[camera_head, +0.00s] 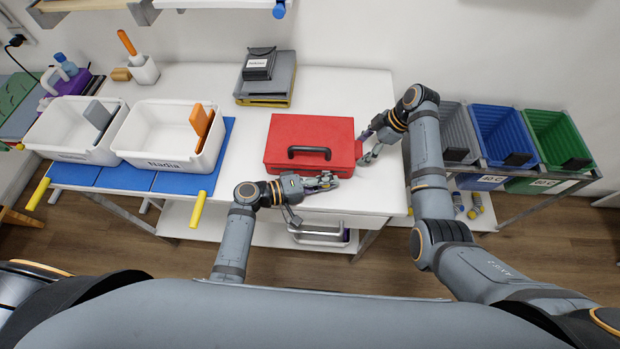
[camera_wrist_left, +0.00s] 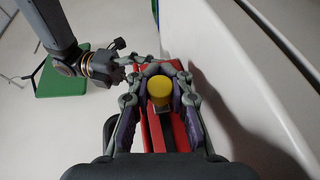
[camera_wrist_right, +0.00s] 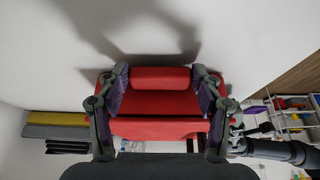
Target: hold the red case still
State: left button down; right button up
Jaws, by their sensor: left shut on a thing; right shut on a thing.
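The red case (camera_head: 310,138) lies closed on the white table, its black handle (camera_head: 309,151) on top. My right gripper (camera_head: 366,146) is at the case's right side; in the right wrist view its fingers (camera_wrist_right: 160,90) are shut on a red end part of the case (camera_wrist_right: 160,78). My left gripper (camera_head: 328,182) is at the case's front right, by the table's front edge. In the left wrist view its fingers (camera_wrist_left: 160,100) are shut on a round yellow-topped piece (camera_wrist_left: 159,90) in front of red surfaces. I cannot tell whether that piece belongs to the case.
Two white bins (camera_head: 145,160) (camera_head: 58,151) stand on blue mats at the left. Grey, blue (camera_head: 503,130) and green bins stand beyond the table's right edge.

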pick_arm(q)
jog(key=shift+s+d, duration=0.1)
jog(key=shift+d, duration=0.6)
jog(key=c, duration=1.5)
grip_release()
jog(key=shift+o, duration=0.2)
jog(key=shift+a, duration=0.1)
jog(key=v, duration=1)
jog(key=shift+s+a, duration=0.15)
jog(key=shift+a, duration=0.25)
jog(key=shift+s+a+r, duration=0.2)
jog(key=shift+a, duration=0.3)
jog(key=shift+c, duration=0.2)
